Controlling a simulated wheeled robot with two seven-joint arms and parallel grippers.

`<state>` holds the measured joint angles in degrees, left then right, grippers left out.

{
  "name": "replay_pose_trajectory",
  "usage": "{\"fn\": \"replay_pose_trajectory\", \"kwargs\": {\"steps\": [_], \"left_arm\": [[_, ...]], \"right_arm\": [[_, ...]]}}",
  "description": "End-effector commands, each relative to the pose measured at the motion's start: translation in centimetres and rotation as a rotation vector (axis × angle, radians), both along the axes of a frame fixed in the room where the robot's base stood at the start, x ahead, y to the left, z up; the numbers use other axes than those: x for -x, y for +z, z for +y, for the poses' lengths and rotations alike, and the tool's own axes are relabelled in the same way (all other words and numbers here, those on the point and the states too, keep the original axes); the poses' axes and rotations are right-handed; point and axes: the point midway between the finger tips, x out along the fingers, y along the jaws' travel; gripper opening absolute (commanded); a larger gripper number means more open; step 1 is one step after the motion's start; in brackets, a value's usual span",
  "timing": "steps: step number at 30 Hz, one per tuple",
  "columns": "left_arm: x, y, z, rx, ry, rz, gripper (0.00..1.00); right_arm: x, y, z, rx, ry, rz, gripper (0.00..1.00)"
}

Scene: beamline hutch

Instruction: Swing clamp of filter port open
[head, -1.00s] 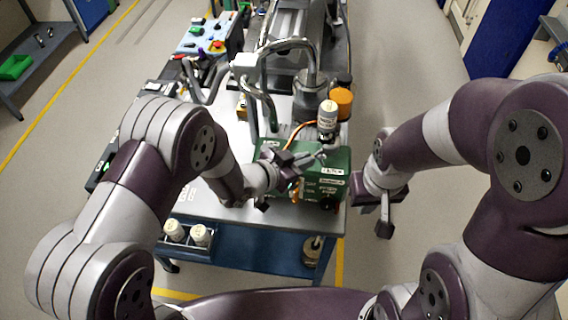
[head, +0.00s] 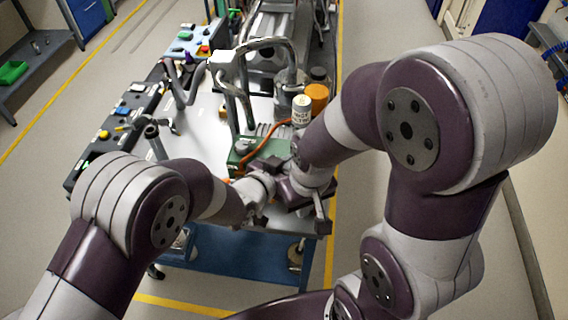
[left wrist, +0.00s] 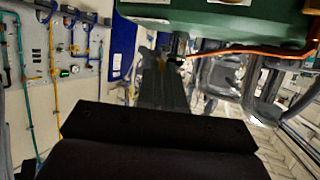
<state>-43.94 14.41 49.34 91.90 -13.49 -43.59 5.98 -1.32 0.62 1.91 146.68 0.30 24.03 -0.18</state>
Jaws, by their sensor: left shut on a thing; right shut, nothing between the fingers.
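In the head view my right gripper (head: 318,212) is shut and empty, beside my left wrist at the cart's near right corner.
A white labelled bottle (head: 301,110) and an orange-lidded container (head: 317,94) stand behind the unit. Bent metal pipes (head: 240,85) rise over the cart top (head: 195,125). Control boxes (head: 120,115) line its left side.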

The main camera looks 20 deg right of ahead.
Motion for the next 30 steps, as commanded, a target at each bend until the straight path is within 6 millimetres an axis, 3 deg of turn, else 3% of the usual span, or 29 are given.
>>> {"fn": "replay_pose_trajectory", "kwargs": {"steps": [4,6,7,17,30], "left_arm": [[-0.2,0.6,-0.2,0.012,-0.001,-0.009,0.0],[-0.1,0.5,-0.2,0.01,-0.001,-0.008,0.26],[-0.1,0.5,-0.2,0.009,-0.001,-0.007,0.33],[0.2,0.6,0.3,0.003,0.0,-0.002,0.33],[5.8,4.8,8.0,0.004,0.0,-0.004,0.33]], "right_arm": [[0.0,0.0,0.0,0.0,0.0,0.0,0.0],[0.0,0.0,0.0,0.0,0.0,0.0,0.0],[0.0,0.0,0.0,0.0,0.0,0.0,0.0],[0.0,0.4,0.0,0.0,0.0,0.0,0.0],[0.0,5.3,0.0,0.0,0.0,0.0,0.0]]}}
